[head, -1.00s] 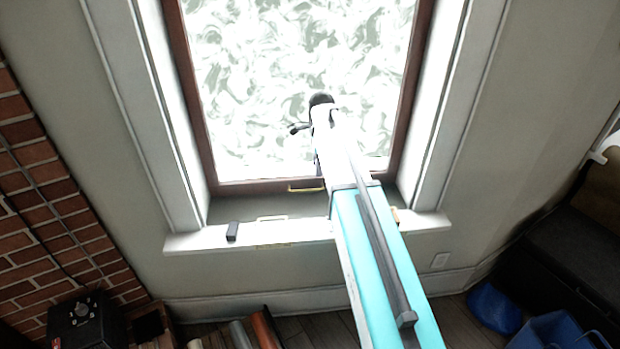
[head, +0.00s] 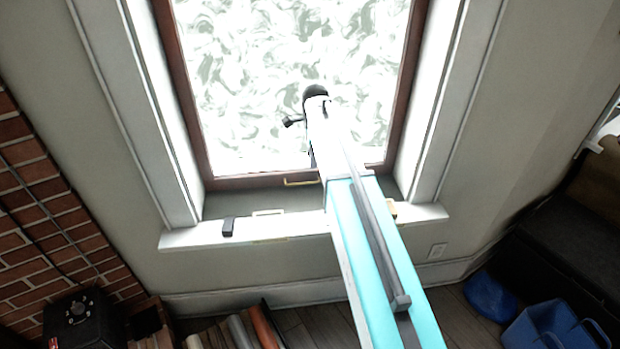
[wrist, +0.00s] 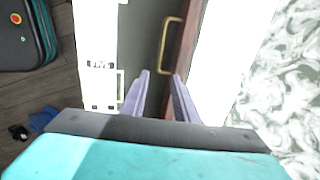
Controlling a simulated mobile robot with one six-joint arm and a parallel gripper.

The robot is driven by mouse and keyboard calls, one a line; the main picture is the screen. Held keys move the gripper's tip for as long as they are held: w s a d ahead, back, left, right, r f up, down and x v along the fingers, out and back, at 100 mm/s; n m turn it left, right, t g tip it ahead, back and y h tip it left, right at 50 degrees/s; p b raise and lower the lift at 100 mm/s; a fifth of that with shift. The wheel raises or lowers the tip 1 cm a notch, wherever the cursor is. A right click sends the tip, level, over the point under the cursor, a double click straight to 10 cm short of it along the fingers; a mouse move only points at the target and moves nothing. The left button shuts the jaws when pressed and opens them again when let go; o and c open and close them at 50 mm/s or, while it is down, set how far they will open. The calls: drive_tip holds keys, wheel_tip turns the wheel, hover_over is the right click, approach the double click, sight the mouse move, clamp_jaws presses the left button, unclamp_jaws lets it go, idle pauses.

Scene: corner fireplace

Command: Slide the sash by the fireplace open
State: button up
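The sash (head: 240,182) is a dark brown wooden frame around bright, swirl-patterned glass, in a white-trimmed window beside the brick fireplace. A brass handle (head: 300,182) sits on its bottom rail, left of my arm. In the wrist view, the handle (wrist: 165,45) stands out from the brown rail (wrist: 186,50), just beyond my fingertips. My gripper (wrist: 161,74) is open there, its two purple-grey fingers apart with nothing held between them. No contact with the handle shows. In the head view my arm crosses the window's lower right and hides the fingers.
Brick wall (head: 40,190) stands left; a black box (head: 78,318) and blue bin (head: 555,328) are below.

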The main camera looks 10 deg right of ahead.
drive_tip(key=shift+w+d+f+p, duration=0.1)
drive_tip(key=shift+w+f+p, duration=0.3)
drive_tip(key=shift+f, duration=1.6)
drive_tip(key=shift+w+a+f+p, duration=0.1)
drive_tip(key=shift+w+f+p, duration=0.3)
drive_tip(key=shift+f, duration=1.65)
drive_tip(key=shift+w+d+f+p, duration=0.1)
drive_tip(key=shift+w+f+p, duration=0.25)
drive_tip(key=shift+f, duration=1.65)
drive_tip(key=shift+c, duration=0.4)
clamp_jaws()
